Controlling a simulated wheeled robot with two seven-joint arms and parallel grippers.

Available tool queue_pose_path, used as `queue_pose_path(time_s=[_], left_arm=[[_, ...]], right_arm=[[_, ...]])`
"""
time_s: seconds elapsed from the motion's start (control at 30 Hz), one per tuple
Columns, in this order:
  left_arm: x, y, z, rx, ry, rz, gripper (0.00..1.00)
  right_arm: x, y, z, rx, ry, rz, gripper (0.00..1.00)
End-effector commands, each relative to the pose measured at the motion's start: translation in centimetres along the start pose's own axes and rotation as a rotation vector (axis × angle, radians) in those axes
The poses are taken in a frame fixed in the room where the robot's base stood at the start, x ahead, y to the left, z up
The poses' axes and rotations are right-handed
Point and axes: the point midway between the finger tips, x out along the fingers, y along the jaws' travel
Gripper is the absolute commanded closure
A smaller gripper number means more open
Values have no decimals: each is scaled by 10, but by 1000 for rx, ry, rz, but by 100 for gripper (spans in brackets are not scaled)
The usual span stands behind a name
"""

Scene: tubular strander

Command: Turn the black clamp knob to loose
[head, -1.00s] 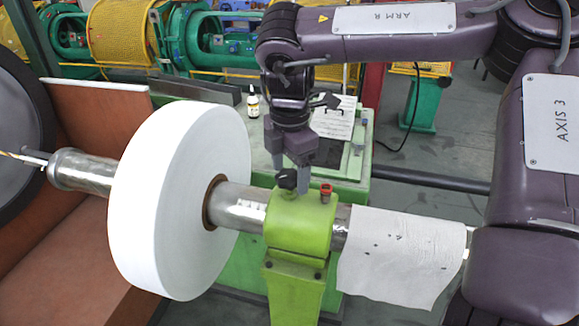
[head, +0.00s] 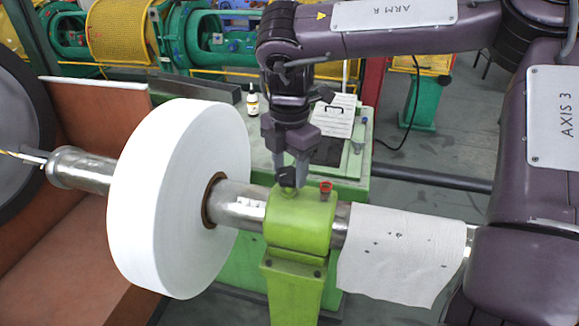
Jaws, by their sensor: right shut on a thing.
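The black clamp knob (head: 287,178) stands on top of the green clamp block (head: 300,222), at its back left. My right gripper (head: 290,174) comes down from above and is shut on the knob, with its fingers on either side of it. The fingers partly hide the knob, so its turn angle is hard to read. The clamp block sits around a steel shaft (head: 238,205). My left gripper is not in view.
A large white roll (head: 165,200) is on the shaft left of the block. A small red knob (head: 326,189) stands close to the right of the black one. A white cloth (head: 400,255) hangs over the shaft at right. A bottle (head: 252,104) and a paper sheet (head: 335,116) are behind.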

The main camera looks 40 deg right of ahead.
Motion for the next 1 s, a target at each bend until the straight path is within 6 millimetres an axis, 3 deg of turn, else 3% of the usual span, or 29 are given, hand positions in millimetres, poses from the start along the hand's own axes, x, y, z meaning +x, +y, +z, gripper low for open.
queue_pose_path(time_s=[0.6,1.0], left_arm=[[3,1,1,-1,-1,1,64],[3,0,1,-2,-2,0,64]], right_arm=[[-1,1,0,-497,-2,2,75],[-1,2,-1,-641,-1,2,75]])
